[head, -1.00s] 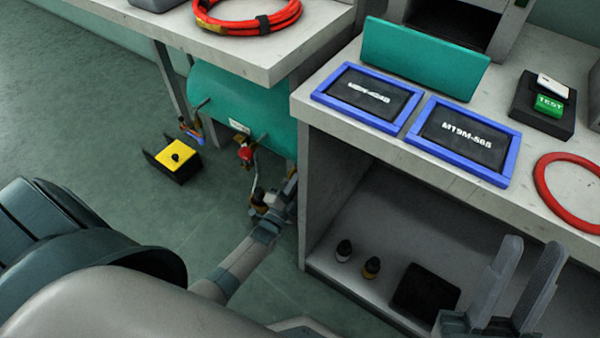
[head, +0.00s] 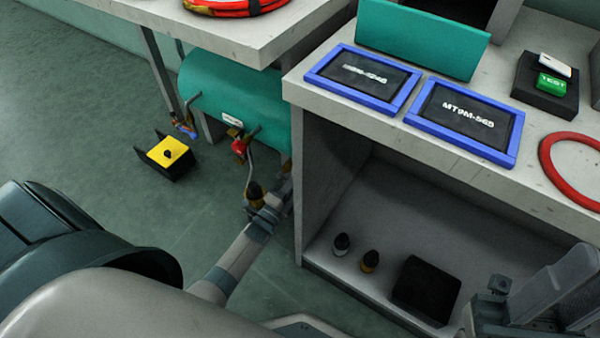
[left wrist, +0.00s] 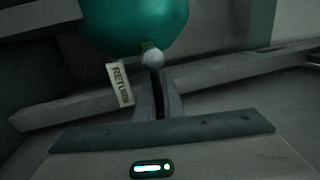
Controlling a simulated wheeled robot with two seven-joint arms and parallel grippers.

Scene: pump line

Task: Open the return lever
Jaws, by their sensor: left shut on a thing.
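The tag reading RETURN (left wrist: 120,84) hangs left of the fingers in the left wrist view. A pale round knob (left wrist: 152,57), apparently the end of the return lever, shows at the tips of my left gripper (left wrist: 158,88). The fingers are close together on it; most of the lever is hidden. In the head view my left gripper (head: 277,202) is low beside the cabinet, below the green tank (head: 225,90). My right gripper (head: 560,285) is at the lower right, fingers apart, with nothing seen between them.
A red-handled valve (head: 238,147) sits under the tank. A yellow-topped black box (head: 168,153) stands on the floor to the left. The cabinet side (head: 312,190) stands close right of my left gripper. Small bottles and a black box (head: 425,290) are on its lower shelf.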

